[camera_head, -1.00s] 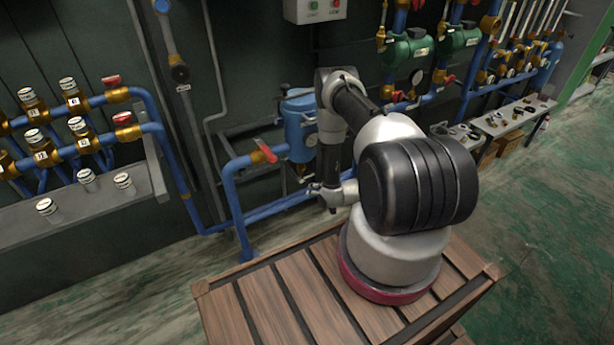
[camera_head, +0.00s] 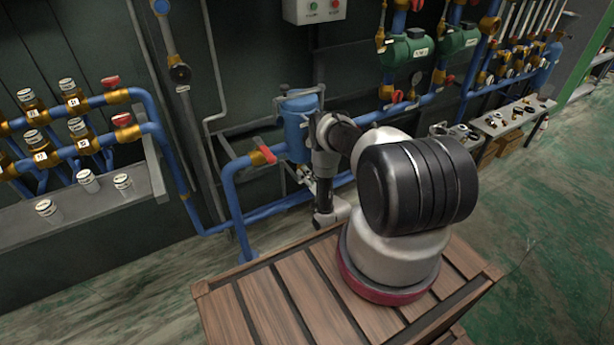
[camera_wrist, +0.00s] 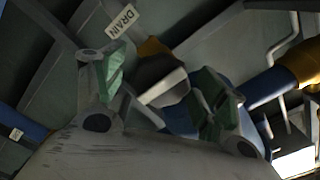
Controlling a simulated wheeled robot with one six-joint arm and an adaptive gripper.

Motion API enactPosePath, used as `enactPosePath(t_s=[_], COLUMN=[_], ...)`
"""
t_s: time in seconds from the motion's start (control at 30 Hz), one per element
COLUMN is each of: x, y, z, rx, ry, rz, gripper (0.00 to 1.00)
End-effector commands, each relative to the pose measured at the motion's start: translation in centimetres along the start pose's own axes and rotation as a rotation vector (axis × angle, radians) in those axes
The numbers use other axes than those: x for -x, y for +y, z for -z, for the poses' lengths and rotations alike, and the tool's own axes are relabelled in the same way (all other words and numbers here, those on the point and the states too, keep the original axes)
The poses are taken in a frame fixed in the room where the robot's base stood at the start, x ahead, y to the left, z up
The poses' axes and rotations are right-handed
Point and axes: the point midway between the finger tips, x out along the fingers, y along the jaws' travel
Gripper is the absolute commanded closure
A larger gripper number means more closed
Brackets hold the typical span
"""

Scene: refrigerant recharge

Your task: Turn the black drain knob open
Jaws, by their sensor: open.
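In the wrist view, my gripper (camera_wrist: 165,84) is open, with a green-padded finger on each side. The dark, rounded drain knob (camera_wrist: 153,71) shows between and beyond the fingers, with a pale grey bar in front of its lower part. Brass (camera_wrist: 152,47) shows just behind it. A white DRAIN label (camera_wrist: 121,20) is above and to the left. I cannot tell whether either finger touches the knob. In the head view, my arm reaches down beside the blue tank (camera_head: 297,128). The knob cannot be made out there, and the gripper's fingers are not clear.
A blue pipe with a red-handled valve (camera_head: 264,154) runs left of the tank. Blue pipe (camera_wrist: 182,119) also shows close behind the fingers in the wrist view. A grey shelf with several small white-capped containers (camera_head: 88,181) is at the left. Green floor is open at the right.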

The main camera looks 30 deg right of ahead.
Motion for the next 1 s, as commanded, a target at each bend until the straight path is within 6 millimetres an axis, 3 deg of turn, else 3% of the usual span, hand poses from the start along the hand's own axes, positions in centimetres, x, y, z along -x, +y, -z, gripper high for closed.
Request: enactPosePath(t_s=[0.37,0.6,1.0], x=[-0.8,-0.79,-0.78], y=[-0.01,-0.01,0.01], z=[-0.02,-0.01,0.0], rx=[-0.001,0.0,0.054], ry=[-0.001,-0.001,-0.001], rz=[-0.001,-0.001,-0.001], gripper=[0.3,0.74,0.74])
